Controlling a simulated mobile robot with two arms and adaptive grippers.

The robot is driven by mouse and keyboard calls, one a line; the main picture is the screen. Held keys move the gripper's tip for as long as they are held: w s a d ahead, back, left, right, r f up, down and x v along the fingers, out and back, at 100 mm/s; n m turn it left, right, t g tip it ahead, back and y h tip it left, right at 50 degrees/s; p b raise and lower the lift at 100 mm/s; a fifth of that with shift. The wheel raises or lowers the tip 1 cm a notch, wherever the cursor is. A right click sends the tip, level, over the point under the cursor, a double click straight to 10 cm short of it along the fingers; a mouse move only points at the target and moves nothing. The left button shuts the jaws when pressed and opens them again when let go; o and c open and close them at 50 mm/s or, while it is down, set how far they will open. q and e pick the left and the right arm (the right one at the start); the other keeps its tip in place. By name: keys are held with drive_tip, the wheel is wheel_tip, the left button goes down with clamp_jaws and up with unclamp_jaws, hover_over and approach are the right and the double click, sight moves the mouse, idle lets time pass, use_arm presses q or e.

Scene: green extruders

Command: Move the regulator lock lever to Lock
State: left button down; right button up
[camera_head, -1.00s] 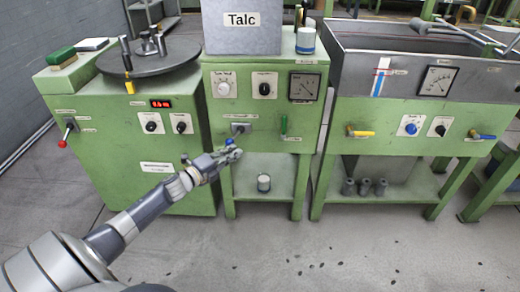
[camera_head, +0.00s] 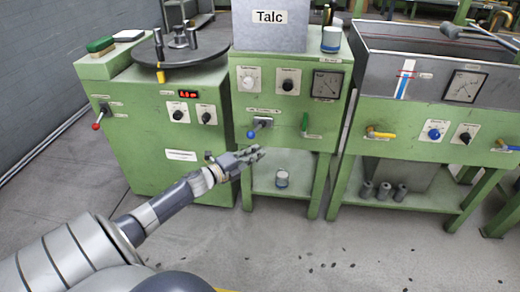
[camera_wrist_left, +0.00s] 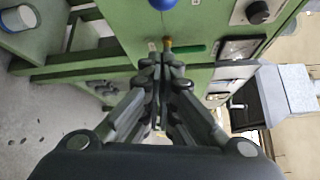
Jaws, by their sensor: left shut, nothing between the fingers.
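A lever with a blue knob (camera_head: 251,134) sits on a grey bracket (camera_head: 264,122) on the front of the middle green machine, under the Talc hopper. The knob hangs down and to the left of the bracket. The label above it is too small to read. My left gripper (camera_head: 258,153) is shut and empty, just below the knob and apart from it. In the left wrist view the blue knob (camera_wrist_left: 162,4) is at the top edge, beyond the closed fingertips (camera_wrist_left: 163,63). My right gripper is not in view.
A green handle (camera_head: 305,122) is to the right of the blue lever; it also shows in the left wrist view (camera_wrist_left: 188,49). A white cup (camera_head: 282,179) stands on the shelf below. A red-knobbed lever (camera_head: 97,126) is on the left machine. The floor in front is open.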

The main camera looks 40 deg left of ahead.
use_arm(q)
drive_tip(key=s+a+p, duration=0.1)
drive_tip(key=s+a, duration=0.2)
drive_tip(key=s, duration=0.4)
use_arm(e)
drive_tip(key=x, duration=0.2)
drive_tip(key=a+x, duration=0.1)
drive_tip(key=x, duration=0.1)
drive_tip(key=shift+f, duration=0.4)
use_arm(q)
drive_tip(key=shift+a, duration=0.1)
